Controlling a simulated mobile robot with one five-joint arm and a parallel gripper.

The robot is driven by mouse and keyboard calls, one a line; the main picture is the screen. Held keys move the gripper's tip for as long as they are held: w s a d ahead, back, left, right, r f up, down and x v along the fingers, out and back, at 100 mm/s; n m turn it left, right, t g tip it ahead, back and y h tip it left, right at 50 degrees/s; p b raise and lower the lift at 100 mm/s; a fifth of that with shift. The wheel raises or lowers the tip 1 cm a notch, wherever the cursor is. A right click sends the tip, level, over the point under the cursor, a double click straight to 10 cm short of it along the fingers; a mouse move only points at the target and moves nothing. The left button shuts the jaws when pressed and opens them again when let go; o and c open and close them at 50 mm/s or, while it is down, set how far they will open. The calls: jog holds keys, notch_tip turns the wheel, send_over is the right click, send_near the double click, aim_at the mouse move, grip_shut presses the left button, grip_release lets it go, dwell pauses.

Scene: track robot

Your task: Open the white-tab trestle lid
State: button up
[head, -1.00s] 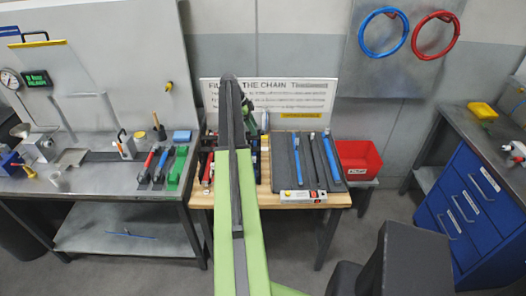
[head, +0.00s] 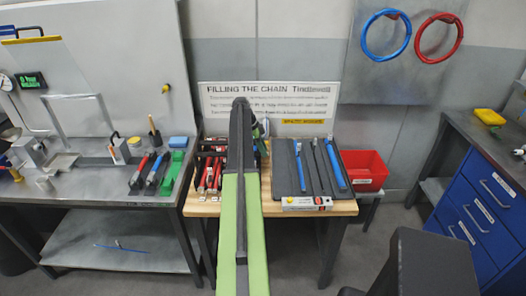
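A wooden-topped trestle bench (head: 345,208) stands in the middle of the head view against the wall. A dark flat panel (head: 290,183) with blue and dark tools on it lies on its right half. I cannot tell which part is the white-tab lid or see one standing open. My green and dark arm reaches up over the bench's middle and hides part of its top. My gripper cannot be made out; the arm's far end covers that spot.
Red-handled tools (head: 209,175) crowd the bench's left side. A white sign board (head: 290,103) stands behind. A red bin (head: 365,170) is at the right. A grey workbench (head: 100,196) is on the left, a blue drawer cabinet (head: 475,195) on the right. Floor shows between bench and cabinet.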

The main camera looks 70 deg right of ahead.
grip_shut()
dwell(1.1)
